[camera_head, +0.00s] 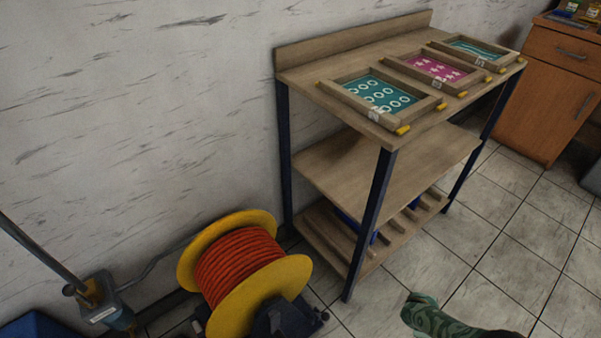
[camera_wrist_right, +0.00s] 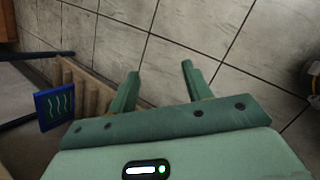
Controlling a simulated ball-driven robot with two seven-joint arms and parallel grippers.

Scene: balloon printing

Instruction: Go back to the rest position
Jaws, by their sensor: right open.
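My right gripper (camera_wrist_right: 160,88) shows in the right wrist view. Its two green fingers are apart, with nothing between them and the tiled floor visible beyond. A green patterned part of my arm shows at the bottom edge of the head view, in front of the shelf, over the floor. No gripper fingertips can be made out in the head view. My left gripper is not in view.
A wooden shelf unit (camera_head: 400,165) holds several framed screens, including a teal one with rings (camera_head: 378,94). A yellow reel with orange hose (camera_head: 240,270) stands left of it. A blue panel (camera_wrist_right: 55,106) shows in the wrist view. Tiled floor (camera_head: 510,240) is clear at right.

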